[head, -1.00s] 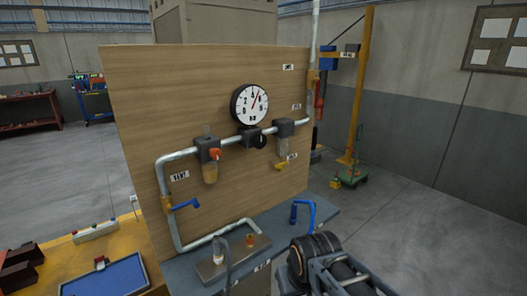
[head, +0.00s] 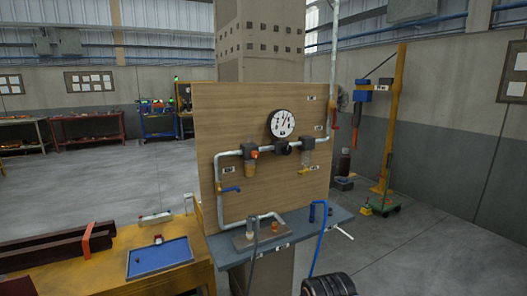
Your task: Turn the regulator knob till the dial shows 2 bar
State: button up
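The round dial (head: 282,123) has a white face and a black rim. It is mounted on the wooden board, above the pipe. Its needle is too small to read against the numbers. The regulator knob (head: 289,149) is a small black knob just below the dial, on a dark block in the pipe line. Nothing touches the knob or the dial.
The wooden board (head: 212,120) carries a grey pipe (head: 220,175), a blue lever (head: 231,189) and a yellow lever (head: 306,171). A blue-grey shelf (head: 330,220) juts out below, with a blue hose (head: 322,242). A yellow bench (head: 110,262) with a blue tray stands at left.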

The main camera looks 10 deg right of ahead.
aim_at(287, 149)
jog(key=u, duration=0.55)
jog(key=i, duration=0.65)
jog(key=u, duration=0.25)
